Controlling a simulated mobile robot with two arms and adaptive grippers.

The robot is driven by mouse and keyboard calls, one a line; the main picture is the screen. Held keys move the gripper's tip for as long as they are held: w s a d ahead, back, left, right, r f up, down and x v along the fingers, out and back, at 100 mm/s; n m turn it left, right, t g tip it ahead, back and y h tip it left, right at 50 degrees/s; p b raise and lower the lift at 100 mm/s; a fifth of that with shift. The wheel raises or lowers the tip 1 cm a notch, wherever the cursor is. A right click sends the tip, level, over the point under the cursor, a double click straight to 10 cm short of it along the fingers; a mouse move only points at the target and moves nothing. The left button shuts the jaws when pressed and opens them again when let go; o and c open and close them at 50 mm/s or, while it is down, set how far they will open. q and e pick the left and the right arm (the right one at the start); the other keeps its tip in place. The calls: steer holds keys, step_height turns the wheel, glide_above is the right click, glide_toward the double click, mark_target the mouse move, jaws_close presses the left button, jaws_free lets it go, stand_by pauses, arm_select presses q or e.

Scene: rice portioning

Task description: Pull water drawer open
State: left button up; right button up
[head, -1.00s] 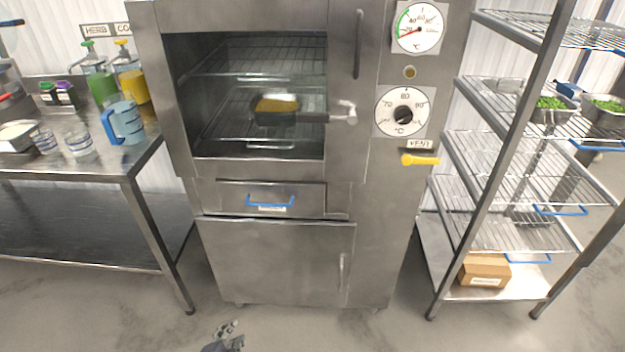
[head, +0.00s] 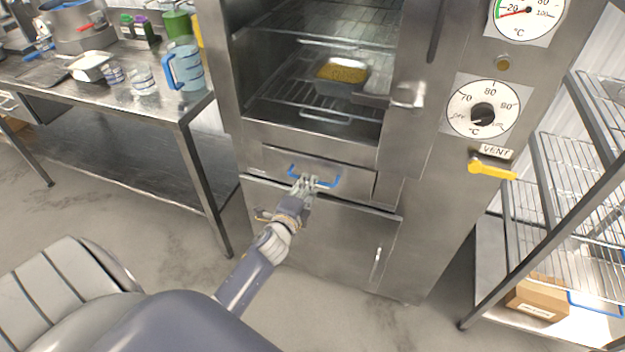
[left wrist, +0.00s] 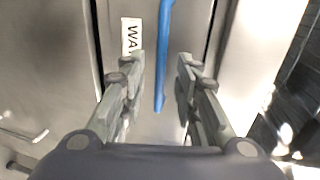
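The water drawer (head: 275,163) is a steel front below the oven chamber with a blue bar handle (head: 328,182); it looks shut. My left gripper (head: 304,181) is at this handle in the head view. In the left wrist view my left gripper (left wrist: 160,75) is open, its two fingers apart. The blue handle (left wrist: 164,45) runs lengthwise between the fingers, which do not visibly touch it. A white label (left wrist: 131,36) reading "WA" is beside the handle, partly cut off by a finger. My right gripper is in neither view.
The oven chamber above stands open with a pan of yellow food (head: 343,74) on a rack. A yellow vent lever (head: 491,170) is at the right. A steel table (head: 185,115) stands left, a wire shelf rack (head: 540,180) right. Floor before the oven is clear.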

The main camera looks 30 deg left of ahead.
mark_target(323, 160)
arm_select(q)
steer(key=x, duration=0.3)
steer(key=shift+w+a, duration=0.1)
steer(key=shift+w, duration=0.3)
jaws_close()
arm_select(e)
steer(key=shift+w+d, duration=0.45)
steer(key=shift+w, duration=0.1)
